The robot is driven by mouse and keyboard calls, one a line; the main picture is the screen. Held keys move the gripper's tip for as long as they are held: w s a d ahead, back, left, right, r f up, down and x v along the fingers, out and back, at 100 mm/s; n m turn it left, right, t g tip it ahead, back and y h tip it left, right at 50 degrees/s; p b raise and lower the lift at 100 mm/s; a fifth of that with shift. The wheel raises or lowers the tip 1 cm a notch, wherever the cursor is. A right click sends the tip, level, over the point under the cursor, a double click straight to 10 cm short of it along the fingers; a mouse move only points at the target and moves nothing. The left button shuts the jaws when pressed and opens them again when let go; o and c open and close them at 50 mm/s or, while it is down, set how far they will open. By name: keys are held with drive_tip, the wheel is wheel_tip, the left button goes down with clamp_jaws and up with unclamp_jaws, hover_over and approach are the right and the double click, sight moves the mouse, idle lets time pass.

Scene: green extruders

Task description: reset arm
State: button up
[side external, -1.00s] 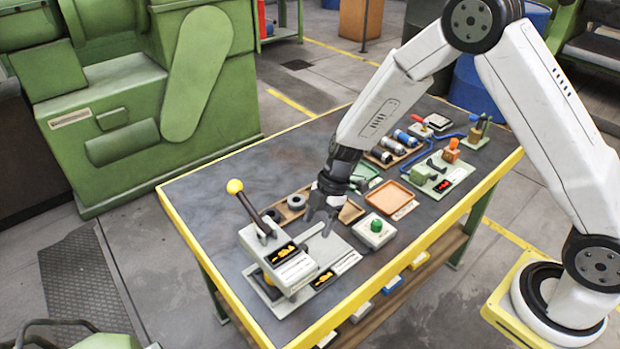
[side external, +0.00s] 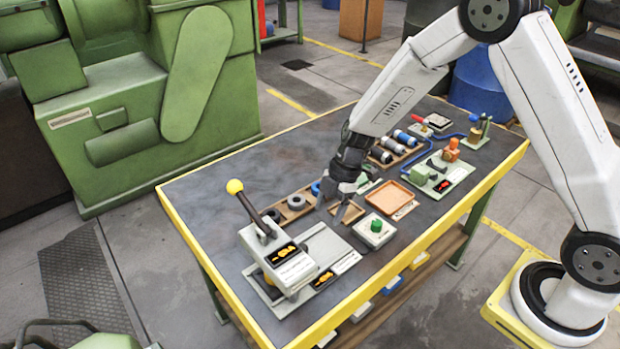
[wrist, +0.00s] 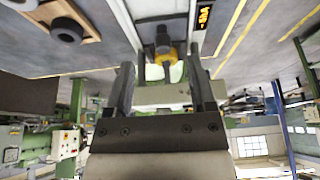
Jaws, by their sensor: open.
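My gripper (side external: 341,200) hangs above the middle of the work table (side external: 232,172) in the side view, fingers pointing down, beside the small wooden trays. In the wrist view its two fingers (wrist: 160,88) stand apart with nothing between them. A press-like fixture (side external: 283,262) with a yellow-knobbed lever (side external: 235,187) sits at the table's near left. The flat grey plate beside it is bare. My gripper is to the right of this fixture, clear of it.
A green-button box (side external: 374,231) and an orange tray (side external: 390,197) are close to my gripper. Dark rings (side external: 297,202) lie in a wooden tray to its left. Several cylinders (side external: 393,146) and small fixtures fill the far right.

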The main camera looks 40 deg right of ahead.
drive_tip(key=s+d+r+m+t+h, duration=0.1)
drive_tip(key=s+d+r+m+h, duration=0.1)
drive_tip(key=s+m, duration=0.5)
drive_tip(key=s+d+r+m+t+h, duration=0.1)
drive_tip(key=s+d+r+m+h, duration=0.1)
drive_tip(key=s+d+r+m, duration=0.2)
drive_tip(key=s+r+m, duration=0.3)
drive_tip(key=m, duration=0.3)
drive_tip(key=shift+s+d+r+m+t+h, duration=0.15)
drive_tip(key=shift+s+d+m+t+h, duration=0.15)
drive_tip(key=shift+s+m, duration=0.1)
